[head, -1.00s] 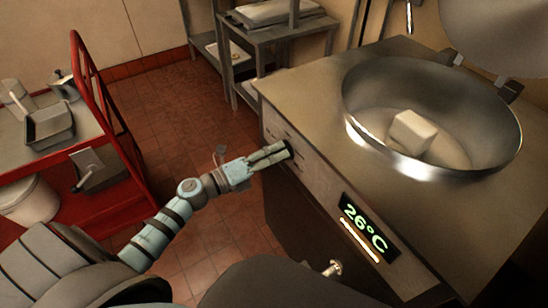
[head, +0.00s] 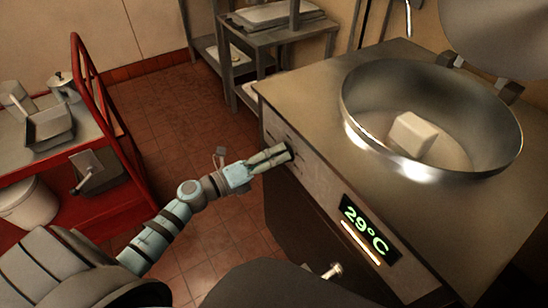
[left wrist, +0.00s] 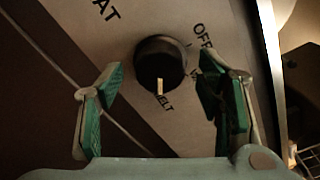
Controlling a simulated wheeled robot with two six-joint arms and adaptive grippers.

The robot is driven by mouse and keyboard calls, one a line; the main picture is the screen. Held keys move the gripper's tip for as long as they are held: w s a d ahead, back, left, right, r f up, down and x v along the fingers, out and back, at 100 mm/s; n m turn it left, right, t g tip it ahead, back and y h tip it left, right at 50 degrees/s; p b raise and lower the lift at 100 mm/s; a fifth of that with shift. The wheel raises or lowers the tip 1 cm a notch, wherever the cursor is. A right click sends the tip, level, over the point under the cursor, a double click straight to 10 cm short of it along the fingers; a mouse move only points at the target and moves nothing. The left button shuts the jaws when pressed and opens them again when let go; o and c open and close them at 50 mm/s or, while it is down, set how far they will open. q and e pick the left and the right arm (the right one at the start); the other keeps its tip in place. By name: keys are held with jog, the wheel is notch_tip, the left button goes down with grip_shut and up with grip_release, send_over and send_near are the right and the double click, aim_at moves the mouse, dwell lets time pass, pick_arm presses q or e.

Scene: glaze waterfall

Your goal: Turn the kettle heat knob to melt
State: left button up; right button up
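The kettle heat knob (left wrist: 160,62) is a round black knob on the kettle's front panel (head: 300,172). In the left wrist view its pale pointer mark aims down at the partly hidden MELT label (left wrist: 165,103). The OFF label (left wrist: 203,36) is to its upper right. My left gripper (left wrist: 160,100) is open, with one green-padded finger on each side below the knob, and a gap shows between the knob and each finger. In the head view the left gripper (head: 286,153) is at the panel and largely hides the knob. My right gripper is not in view.
The kettle bowl (head: 358,120) holds a pale block (head: 411,133). The panel display (head: 367,228) reads 29°C above a lit bar. A metal tap (head: 333,271) projects below. A red cart (head: 120,130) with containers stands left; open tiled floor (head: 165,125) lies between.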

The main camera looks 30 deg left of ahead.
pick_arm(q)
jog(key=v, duration=1.2)
